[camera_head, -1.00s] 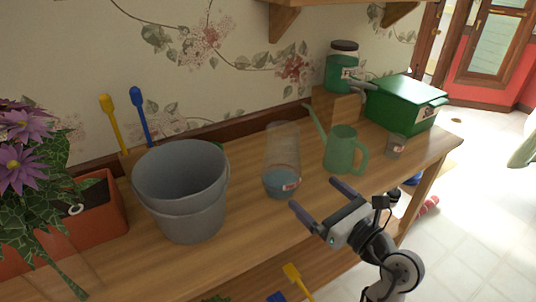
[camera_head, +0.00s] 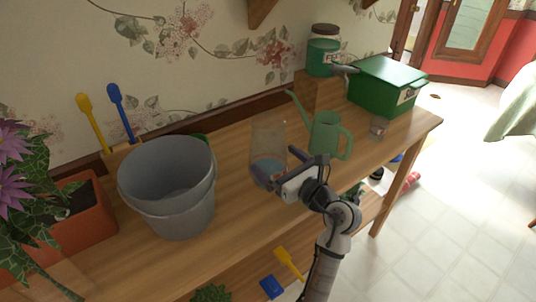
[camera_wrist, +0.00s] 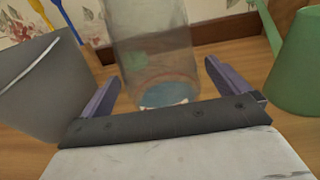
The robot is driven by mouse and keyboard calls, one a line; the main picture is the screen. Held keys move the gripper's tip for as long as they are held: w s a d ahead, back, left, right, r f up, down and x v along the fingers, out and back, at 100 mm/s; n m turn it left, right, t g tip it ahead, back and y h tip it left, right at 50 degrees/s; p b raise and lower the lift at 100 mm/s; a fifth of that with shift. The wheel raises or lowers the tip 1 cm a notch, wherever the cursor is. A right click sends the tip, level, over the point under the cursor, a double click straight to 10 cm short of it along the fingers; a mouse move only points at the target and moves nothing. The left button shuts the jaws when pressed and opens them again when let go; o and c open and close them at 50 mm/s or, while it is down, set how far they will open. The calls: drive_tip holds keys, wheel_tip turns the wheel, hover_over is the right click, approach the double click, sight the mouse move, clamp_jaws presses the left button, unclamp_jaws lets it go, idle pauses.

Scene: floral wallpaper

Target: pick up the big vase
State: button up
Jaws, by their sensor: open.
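The big vase (camera_head: 268,136) is a tall clear glass cylinder with a blue bottom, standing upright on the wooden table (camera_head: 235,217). In the wrist view the vase (camera_wrist: 153,45) stands straight ahead, between the lines of the two fingers. My gripper (camera_head: 272,160) is open and empty at the front of the vase, near its lower part. In the wrist view one purple finger of my gripper (camera_wrist: 162,78) shows on each side of the vase. I cannot tell how far the fingertips reach alongside the glass. The gripper hides part of the vase's base in the head view.
A grey bucket (camera_head: 170,188) stands left of the vase. A green watering can (camera_head: 326,135) stands close on its right. A small glass cup (camera_head: 378,128), a green box (camera_head: 385,85) and a green-filled jar (camera_head: 323,58) are farther right. The wallpapered wall is behind.

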drive_tip(key=x, duration=0.2)
drive_tip(key=p+x, duration=0.1)
drive_tip(key=x, duration=0.1)
drive_tip(key=shift+a+f, duration=0.1)
drive_tip(key=shift+f, duration=0.15)
drive_tip(key=shift+s, duration=0.1)
drive_tip(key=c, duration=1.1)
drive_tip(key=shift+c, duration=0.2)
drive_tip(key=shift+r, duration=0.15)
